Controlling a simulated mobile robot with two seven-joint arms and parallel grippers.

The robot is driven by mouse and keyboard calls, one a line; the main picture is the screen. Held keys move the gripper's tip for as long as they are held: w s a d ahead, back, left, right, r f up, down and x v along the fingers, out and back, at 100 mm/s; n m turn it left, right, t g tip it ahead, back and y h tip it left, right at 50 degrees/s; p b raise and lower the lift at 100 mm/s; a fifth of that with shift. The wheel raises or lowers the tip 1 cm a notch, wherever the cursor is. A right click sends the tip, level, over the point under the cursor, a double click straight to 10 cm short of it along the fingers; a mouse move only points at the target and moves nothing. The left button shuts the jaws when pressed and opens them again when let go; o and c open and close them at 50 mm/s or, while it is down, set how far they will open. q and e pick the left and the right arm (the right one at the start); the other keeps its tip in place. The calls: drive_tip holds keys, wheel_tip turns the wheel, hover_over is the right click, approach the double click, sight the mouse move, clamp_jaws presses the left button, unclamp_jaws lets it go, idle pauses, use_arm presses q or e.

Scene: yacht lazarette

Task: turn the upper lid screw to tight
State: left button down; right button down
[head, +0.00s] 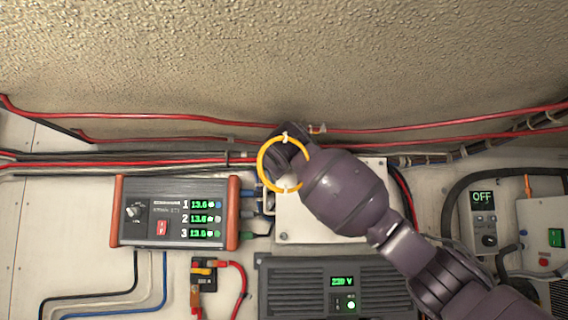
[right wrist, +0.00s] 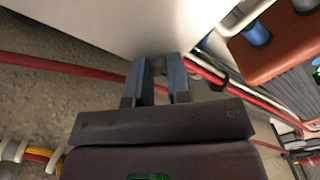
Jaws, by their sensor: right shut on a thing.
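A pale box lid (head: 312,226) on the wall panel shows in the head view, partly covered by my right arm. One small screw (head: 381,163) shows at its upper right corner and another screw (head: 284,236) at its lower left. My right gripper (head: 284,150) is at the lid's upper left, and its fingertips are mostly hidden by my wrist. In the right wrist view, its two fingers (right wrist: 158,80) reach the edge of the pale box (right wrist: 110,22) and are shut on a small dark part between the tips, seemingly a lid screw. My left gripper is not in view.
Red and black cables (head: 440,126) run above the lid. A charger with green digits (head: 165,222) is close to the left of the gripper. A grey unit with a display (head: 335,292) lies below the lid. A switch panel (head: 482,222) is at the right.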

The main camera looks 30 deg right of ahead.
use_arm(q)
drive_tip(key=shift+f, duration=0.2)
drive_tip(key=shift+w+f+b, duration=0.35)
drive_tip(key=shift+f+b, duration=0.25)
drive_tip(key=shift+b, duration=0.5)
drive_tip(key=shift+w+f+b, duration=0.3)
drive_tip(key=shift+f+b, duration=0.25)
drive_tip(key=shift+b, duration=0.5)
use_arm(e)
drive_tip(key=shift+r+m, duration=0.1)
drive_tip(key=shift+m, duration=8.7)
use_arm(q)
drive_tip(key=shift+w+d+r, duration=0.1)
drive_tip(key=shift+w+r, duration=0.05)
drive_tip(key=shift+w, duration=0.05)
use_arm(e)
drive_tip(key=c, duration=1.1)
unclamp_jaws()
drive_tip(key=shift+o, duration=0.2)
